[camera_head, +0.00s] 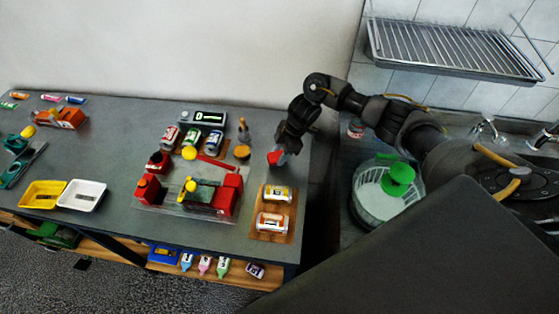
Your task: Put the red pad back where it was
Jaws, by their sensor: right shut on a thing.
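My right gripper (284,148) reaches down from the right over the right end of the grey worktable (115,160). It is shut on a small red thing (275,158), which I take to be the red pad; the fingers partly hide it. I cannot tell whether it touches the tabletop. A flat red strip (213,163) lies to the left, behind the clear board (165,208) that carries red blocks (147,188) and a green device (200,193). My left gripper is not in view.
An orange tray (258,233) with two cans lies just in front of my right gripper. Yellow (43,194) and white trays (82,194) lie further left. A sink with a green-lidded container is right.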

